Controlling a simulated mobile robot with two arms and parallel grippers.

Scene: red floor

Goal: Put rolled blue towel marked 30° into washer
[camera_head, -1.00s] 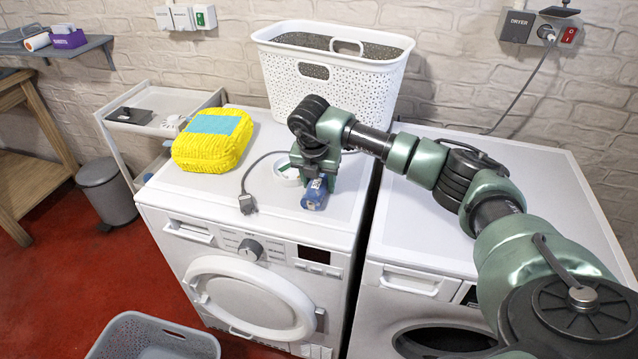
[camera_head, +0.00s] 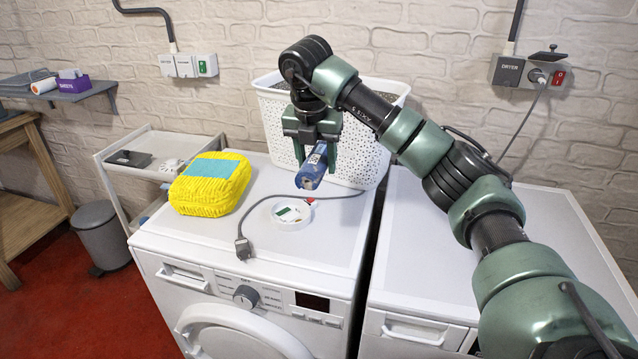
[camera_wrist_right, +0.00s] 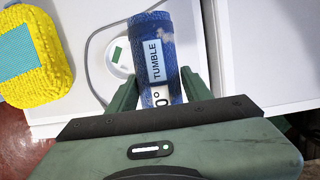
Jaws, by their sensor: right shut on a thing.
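The rolled blue towel (camera_head: 311,173) is held tilted between the fingers of my right gripper (camera_head: 314,158), above the white washer's top (camera_head: 335,232). In the right wrist view the towel (camera_wrist_right: 176,42) carries a white label reading "TUMBLE". Below that, "0°" shows, with the rest of the number hidden. My right gripper (camera_wrist_right: 158,92) is shut on it. The washer's round white door (camera_head: 240,335) is at the bottom of the head view, cut off by the edge, and I cannot tell if it is latched. My left gripper is not in view.
A white basket (camera_head: 275,112) stands behind. The dryer (camera_head: 470,255) is at the right, its top clear.

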